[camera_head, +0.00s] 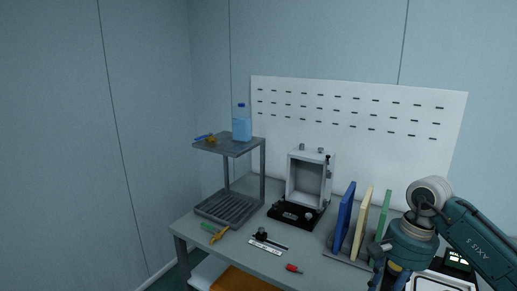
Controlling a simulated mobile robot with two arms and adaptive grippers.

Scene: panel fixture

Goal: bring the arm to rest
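My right arm comes in from the right edge, teal with a grey joint. Its wrist points down over the right side of the grey workbench (215,250). My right gripper (386,278) is at the bottom edge of the view, in front of the green panel (385,213). It is partly cut off, and its fingertips cannot be made out. I cannot see whether it holds anything. My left arm and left gripper are not in view. A light grey box-shaped fixture (309,157) stands on a black base (290,214) at the middle of the bench.
A blue panel (345,217) and a cream panel (361,222) stand upright beside the green one. A grey shelf stand (229,147) holds a blue bottle (241,124). Small tools, including a red-ended one (294,268), lie along the bench front. A white pegboard (350,105) stands behind.

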